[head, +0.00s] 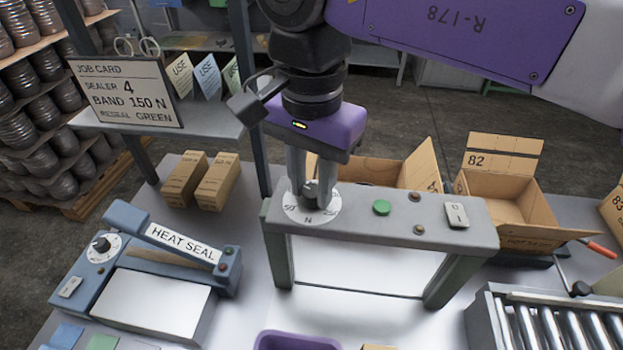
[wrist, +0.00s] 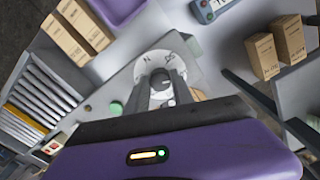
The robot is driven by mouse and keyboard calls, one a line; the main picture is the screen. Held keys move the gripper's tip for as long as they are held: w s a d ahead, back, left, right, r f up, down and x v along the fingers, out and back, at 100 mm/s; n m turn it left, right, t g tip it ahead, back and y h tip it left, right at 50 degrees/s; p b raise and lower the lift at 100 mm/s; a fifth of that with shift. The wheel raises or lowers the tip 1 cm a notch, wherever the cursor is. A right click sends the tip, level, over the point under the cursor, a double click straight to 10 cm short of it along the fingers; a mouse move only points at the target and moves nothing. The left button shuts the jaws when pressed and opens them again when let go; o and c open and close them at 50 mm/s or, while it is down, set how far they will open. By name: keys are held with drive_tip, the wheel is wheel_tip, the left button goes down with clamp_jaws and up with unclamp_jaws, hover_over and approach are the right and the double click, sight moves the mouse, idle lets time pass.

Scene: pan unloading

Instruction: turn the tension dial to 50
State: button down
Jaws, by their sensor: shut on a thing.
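My purple gripper (head: 313,195) points straight down and is shut on the dial's knob. In the wrist view the dial (wrist: 148,62) shows behind the two fingers (wrist: 160,92). The fingers hide much of the knob, and I cannot read its setting. The job card (head: 124,90) reads sealer 4, band 150 N, reseal green.
A green button (head: 381,208), small lamps and a rocker switch (head: 456,215) sit right of the dial. A blue heat sealer (head: 160,270) with its own dial (head: 103,247) stands left. Open cartons (head: 510,195) stand behind; a roller conveyor (head: 550,325) is at right.

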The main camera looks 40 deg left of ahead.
sight(312, 191)
drive_tip(key=n, duration=0.5)
drive_tip(key=shift+w+r+n, duration=0.1)
drive_tip(key=shift+r+n, duration=0.05)
drive_tip(key=shift+n, duration=0.15)
drive_tip(key=n+p, duration=0.1)
drive_tip(key=n, duration=0.4)
drive_tip(key=shift+n, duration=0.4)
drive_tip(key=c, duration=1.1)
unclamp_jaws()
drive_tip(key=shift+r+b, duration=0.9)
drive_tip(key=shift+r, duration=2.9)
